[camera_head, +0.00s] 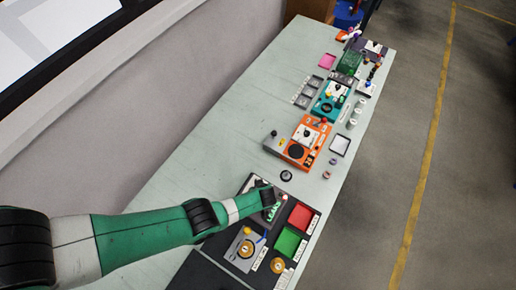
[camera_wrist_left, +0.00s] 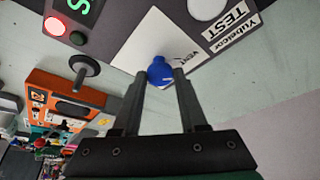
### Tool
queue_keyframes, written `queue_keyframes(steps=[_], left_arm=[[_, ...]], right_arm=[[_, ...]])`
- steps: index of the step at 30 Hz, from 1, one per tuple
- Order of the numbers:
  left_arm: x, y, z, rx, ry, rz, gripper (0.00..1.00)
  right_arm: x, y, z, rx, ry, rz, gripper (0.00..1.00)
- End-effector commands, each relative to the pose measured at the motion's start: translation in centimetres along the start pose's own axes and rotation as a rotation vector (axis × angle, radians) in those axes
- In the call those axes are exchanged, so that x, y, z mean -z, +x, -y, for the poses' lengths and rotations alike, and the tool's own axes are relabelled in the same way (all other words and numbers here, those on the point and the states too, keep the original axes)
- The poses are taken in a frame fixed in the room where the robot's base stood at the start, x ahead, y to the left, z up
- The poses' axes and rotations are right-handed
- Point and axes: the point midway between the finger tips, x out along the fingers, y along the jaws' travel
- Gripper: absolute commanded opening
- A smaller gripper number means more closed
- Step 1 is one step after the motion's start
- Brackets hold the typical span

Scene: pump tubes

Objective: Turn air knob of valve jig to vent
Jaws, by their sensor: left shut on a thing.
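The blue air knob (camera_wrist_left: 160,72) stands on a white plate (camera_wrist_left: 135,50) in the left wrist view, with a "VENT" label beside it. My left gripper (camera_wrist_left: 157,75) is shut on the knob, one finger on each side of it. The knob's pointing direction is hard to read. In the head view my left arm reaches in from the left, and its gripper (camera_head: 268,197) is over the dark valve jig (camera_head: 250,184), hiding the knob there. My right gripper does not show.
A red tray (camera_head: 300,216) and a green tray (camera_head: 287,242) lie right of the jig. A black knob-like post (camera_wrist_left: 84,68) and an orange device (camera_wrist_left: 60,95) show in the wrist view; the orange device (camera_head: 307,138) is farther along the bench. Bare bench (camera_head: 215,150) lies left of it.

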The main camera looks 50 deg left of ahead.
Motion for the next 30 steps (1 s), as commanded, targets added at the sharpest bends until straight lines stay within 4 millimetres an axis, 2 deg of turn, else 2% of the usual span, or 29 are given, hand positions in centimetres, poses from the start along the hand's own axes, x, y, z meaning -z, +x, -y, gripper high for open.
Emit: queue_keyframes(steps=[9,10,14,23,26,30], left_arm=[[-0.1,0.0,0.0,0.001,-0.003,0.002,0.00],[-0.1,0.0,0.0,0.001,-0.003,0.002,0.47],[0.0,0.0,0.0,0.001,-0.002,0.001,0.70],[0.0,-0.1,0.0,0.000,-0.001,0.001,0.71],[0.1,-1.0,0.0,0.000,0.000,0.001,0.71],[0.3,-3.5,0.0,0.000,0.001,0.001,0.71]], right_arm=[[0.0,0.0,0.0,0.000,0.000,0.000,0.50],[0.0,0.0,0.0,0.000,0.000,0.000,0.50],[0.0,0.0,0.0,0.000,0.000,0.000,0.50],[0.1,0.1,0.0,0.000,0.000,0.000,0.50],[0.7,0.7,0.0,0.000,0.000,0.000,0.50],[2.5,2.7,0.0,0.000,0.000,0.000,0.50]])
